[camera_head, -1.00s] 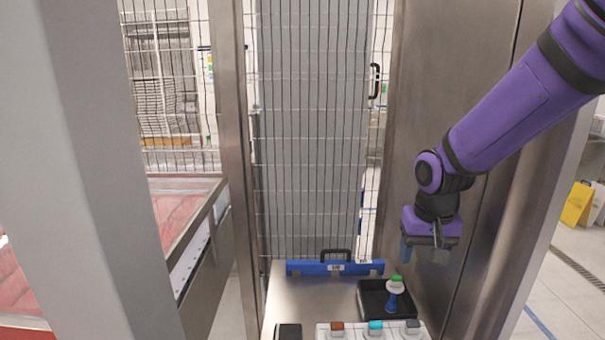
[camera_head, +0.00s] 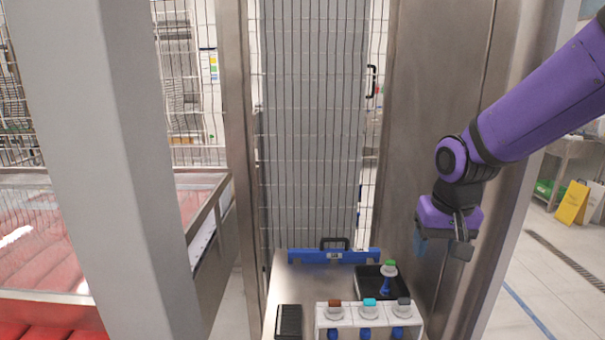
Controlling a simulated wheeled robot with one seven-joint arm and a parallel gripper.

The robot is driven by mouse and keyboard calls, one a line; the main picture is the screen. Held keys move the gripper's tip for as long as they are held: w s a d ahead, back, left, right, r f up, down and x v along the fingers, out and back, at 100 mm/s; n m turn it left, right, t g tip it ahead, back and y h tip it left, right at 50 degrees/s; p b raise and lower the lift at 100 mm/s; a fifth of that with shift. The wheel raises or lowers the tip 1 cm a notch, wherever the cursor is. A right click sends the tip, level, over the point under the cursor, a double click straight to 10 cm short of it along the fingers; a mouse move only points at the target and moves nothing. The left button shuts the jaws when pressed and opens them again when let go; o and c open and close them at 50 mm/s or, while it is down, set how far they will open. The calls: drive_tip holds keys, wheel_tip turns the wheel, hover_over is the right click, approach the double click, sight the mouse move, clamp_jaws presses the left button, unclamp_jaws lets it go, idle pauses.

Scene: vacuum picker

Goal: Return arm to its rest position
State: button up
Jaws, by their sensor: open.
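My purple arm (camera_head: 535,105) reaches in from the upper right, in front of a steel panel. My gripper (camera_head: 445,245) hangs from its end, pointing down, above and to the right of the black tray. Its fingers are apart and nothing shows between them. A blue vacuum cup with a green top (camera_head: 386,276) stands in the black tray (camera_head: 364,287). A white rack (camera_head: 350,323) in front holds blue cups with brown (camera_head: 335,304), cyan (camera_head: 369,303) and grey (camera_head: 403,302) tops.
A blue bar with a black handle (camera_head: 305,256) lies at the back of the steel table (camera_head: 300,283). A small black box (camera_head: 289,321) sits at its left front. A grey post (camera_head: 110,150) stands at left, beside a bin of red packs (camera_head: 55,245). Wire fencing closes the back.

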drive_tip(key=s+d+r+t, duration=0.1)
drive_tip(key=s+d+r, duration=0.2)
drive_tip(key=s+r, duration=0.3)
drive_tip(key=s+d+r+n+t, duration=0.1)
drive_tip(key=s+d+r+t, duration=0.1)
drive_tip(key=s+r, duration=0.4)
drive_tip(key=s, duration=0.5)
drive_tip(key=shift+s+d, duration=0.3)
drive_tip(key=shift+d, duration=0.1)
